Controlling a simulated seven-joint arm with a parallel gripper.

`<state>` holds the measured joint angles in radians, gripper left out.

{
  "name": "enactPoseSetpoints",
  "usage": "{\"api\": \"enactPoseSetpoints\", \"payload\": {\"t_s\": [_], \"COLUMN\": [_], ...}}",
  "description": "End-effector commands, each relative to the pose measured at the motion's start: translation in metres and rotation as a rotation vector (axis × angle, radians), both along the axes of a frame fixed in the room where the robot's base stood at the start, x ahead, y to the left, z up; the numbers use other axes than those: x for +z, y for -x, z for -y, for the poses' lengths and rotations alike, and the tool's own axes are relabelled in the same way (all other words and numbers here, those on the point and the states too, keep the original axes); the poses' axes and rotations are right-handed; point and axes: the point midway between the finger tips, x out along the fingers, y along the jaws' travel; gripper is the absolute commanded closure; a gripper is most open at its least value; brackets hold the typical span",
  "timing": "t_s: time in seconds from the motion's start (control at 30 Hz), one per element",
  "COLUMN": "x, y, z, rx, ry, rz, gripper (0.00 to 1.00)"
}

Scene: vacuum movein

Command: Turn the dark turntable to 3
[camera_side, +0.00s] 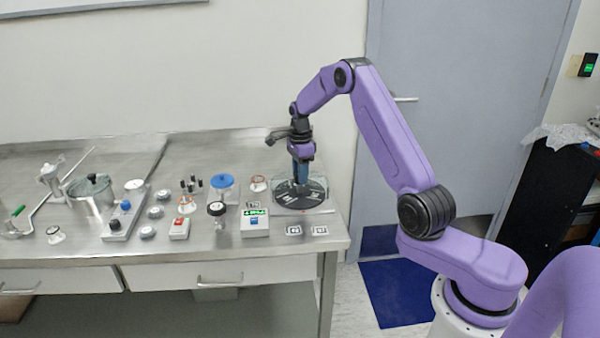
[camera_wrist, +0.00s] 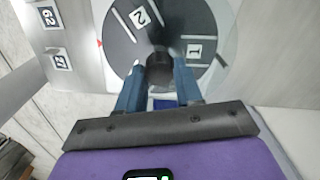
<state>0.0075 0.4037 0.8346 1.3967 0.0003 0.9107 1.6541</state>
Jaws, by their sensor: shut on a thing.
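The dark turntable (camera_side: 316,187) sits at the right end of the steel bench, on a clear base. In the wrist view its dark disc (camera_wrist: 180,15) shows the numbers 2 and 1, with white lines between sectors. The 3 is not visible. A small red pointer (camera_wrist: 99,43) lies at the disc's left edge; the disc part beside it shows no readable number. My gripper (camera_side: 300,183) points straight down over the disc's middle. In the wrist view my gripper (camera_wrist: 159,72) has its blue fingers shut on the black centre knob (camera_wrist: 160,68). The fingers and wrist hide the disc's near part.
Left of the turntable stand a box with a green display (camera_side: 255,222), a black-knobbed valve (camera_side: 217,210), a blue-topped device (camera_side: 224,187) and a red button box (camera_side: 180,229). Two printed tags (camera_side: 294,230) (camera_side: 320,230) lie near the bench's front edge.

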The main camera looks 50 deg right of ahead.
Motion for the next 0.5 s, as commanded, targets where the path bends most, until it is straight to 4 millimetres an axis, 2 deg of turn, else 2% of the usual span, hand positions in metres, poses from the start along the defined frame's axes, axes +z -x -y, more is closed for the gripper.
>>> {"api": "enactPoseSetpoints", "payload": {"t_s": [0.5], "x": [0.0013], "y": [0.0005], "z": [-0.0003], "rx": [-0.491], "ry": [0.001], "rz": [0.002], "gripper": [1.0]}}
